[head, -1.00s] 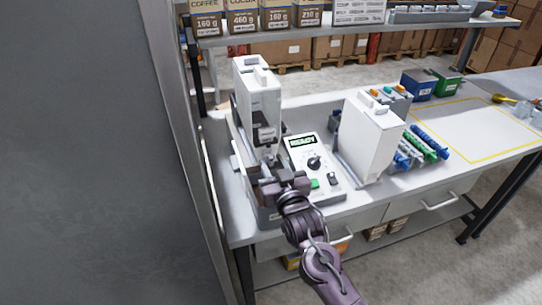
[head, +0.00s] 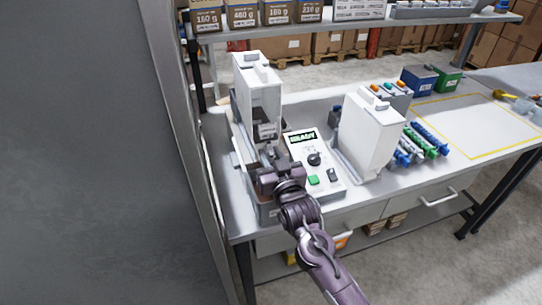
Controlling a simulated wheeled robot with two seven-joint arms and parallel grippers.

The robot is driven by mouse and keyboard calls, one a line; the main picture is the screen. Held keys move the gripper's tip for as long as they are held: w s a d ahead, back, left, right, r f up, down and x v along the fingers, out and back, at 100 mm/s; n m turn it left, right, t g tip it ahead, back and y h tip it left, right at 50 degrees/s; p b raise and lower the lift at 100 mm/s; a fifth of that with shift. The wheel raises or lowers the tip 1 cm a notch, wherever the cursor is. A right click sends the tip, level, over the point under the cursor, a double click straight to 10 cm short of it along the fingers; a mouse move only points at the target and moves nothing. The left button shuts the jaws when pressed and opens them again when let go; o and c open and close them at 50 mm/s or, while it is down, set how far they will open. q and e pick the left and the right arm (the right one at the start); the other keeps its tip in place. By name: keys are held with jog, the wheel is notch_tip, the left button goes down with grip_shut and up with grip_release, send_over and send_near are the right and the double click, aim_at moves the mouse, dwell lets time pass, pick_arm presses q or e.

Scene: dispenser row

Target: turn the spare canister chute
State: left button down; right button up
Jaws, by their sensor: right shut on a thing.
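A tall white canister (head: 257,92) stands upright on the dispenser at the left of the bench. My right gripper (head: 264,170) is at the lower front of this canister, shut on a part there that looks like its chute. The gripper hides most of the chute, so I cannot tell which way it points. A second white canister (head: 370,128) stands on the bench to the right, apart from the gripper. My left gripper is not in view.
A control panel (head: 309,160) with a lit READY display, dark knob and green button is just right of my gripper. Blue and green parts (head: 426,141) lie past the second canister. A yellow-outlined area (head: 470,125) is mostly clear. A shelf (head: 300,28) runs above the back.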

jog(key=m, duration=0.6)
jog(key=shift+f, duration=0.1)
jog(key=shift+m, duration=0.3)
dwell(0.4)
jog(key=o, duration=0.6)
jog(key=shift+o, duration=0.2)
jog(key=b+v, duration=0.2)
jog(key=v, duration=0.5)
jog(key=shift+s+d, duration=0.15)
jog(key=shift+s, duration=0.2)
